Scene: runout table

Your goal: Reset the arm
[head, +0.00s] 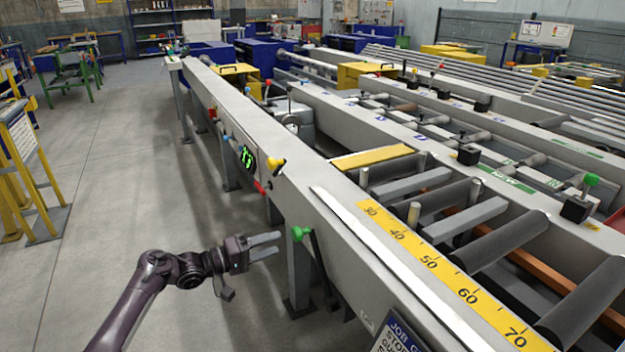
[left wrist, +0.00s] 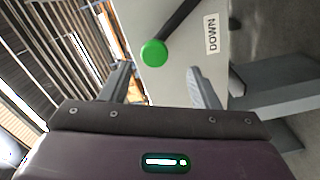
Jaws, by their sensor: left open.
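My left gripper (head: 276,245) is open and empty, held beside the near side of the grey runout table (head: 262,166). Its fingers point right, toward a lever with a green knob (head: 300,233) on the table's side. The knob is just beyond the fingertips, apart from them. In the left wrist view the green knob (left wrist: 154,53) shows ahead, between the lines of the two open fingers (left wrist: 161,75). Its black arm runs up and right, beside a white label reading DOWN (left wrist: 212,34). My right gripper is not in view.
The table carries a yellow scale (head: 448,272) and dark rollers (head: 500,241). A yellow rack (head: 40,170) stands at the left. The floor between is clear.

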